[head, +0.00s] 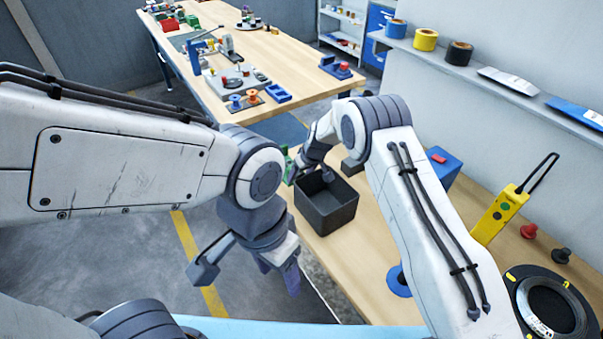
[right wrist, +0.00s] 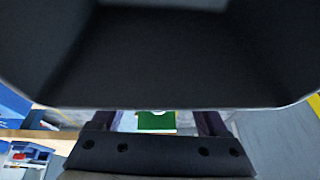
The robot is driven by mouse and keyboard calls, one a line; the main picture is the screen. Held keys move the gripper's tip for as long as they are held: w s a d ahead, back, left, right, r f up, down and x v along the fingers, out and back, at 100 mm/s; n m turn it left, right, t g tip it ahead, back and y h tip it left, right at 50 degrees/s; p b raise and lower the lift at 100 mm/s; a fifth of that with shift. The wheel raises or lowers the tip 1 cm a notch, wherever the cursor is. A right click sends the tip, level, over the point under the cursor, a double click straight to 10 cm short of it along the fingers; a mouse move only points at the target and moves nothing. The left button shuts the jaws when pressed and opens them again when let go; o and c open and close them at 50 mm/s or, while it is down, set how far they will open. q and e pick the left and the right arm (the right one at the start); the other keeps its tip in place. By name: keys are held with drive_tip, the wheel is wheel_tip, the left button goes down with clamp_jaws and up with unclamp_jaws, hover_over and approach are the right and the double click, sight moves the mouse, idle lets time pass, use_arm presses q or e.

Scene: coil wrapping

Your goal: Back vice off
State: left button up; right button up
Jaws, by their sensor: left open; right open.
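A small green part (head: 284,151), which may be the vice, shows at the left edge of the wooden bench, largely hidden by my right gripper. My right gripper (head: 294,171) is low at that edge, beside the black bin, with its jaws open. In the right wrist view a green block (right wrist: 157,121) with a pale edge shows between the two fingers; I cannot tell whether they touch it. My left gripper (head: 280,275) is open and empty, pointing down over the floor left of the bench.
The open black bin (head: 326,211) stands right beside my right gripper, and its dark wall (right wrist: 170,60) fills the upper right wrist view. A blue box (head: 443,166), yellow controller (head: 498,213) and black ring (head: 548,310) lie farther right. A second table (head: 280,60) stands behind.

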clamp_jaws()
drive_tip(key=shift+s+r+h+p, duration=0.1)
drive_tip(key=shift+h+p, duration=0.3)
drive_tip(key=shift+p, duration=0.25)
drive_tip(key=shift+t, duration=0.4)
drive_tip(key=shift+f+h, duration=0.2)
drive_tip(key=shift+h, duration=0.1)
drive_tip(key=shift+h+b, duration=0.3)
drive_tip(key=shift+b, duration=0.1)
drive_tip(key=shift+t, duration=0.4)
drive_tip(key=shift+r, duration=0.1)
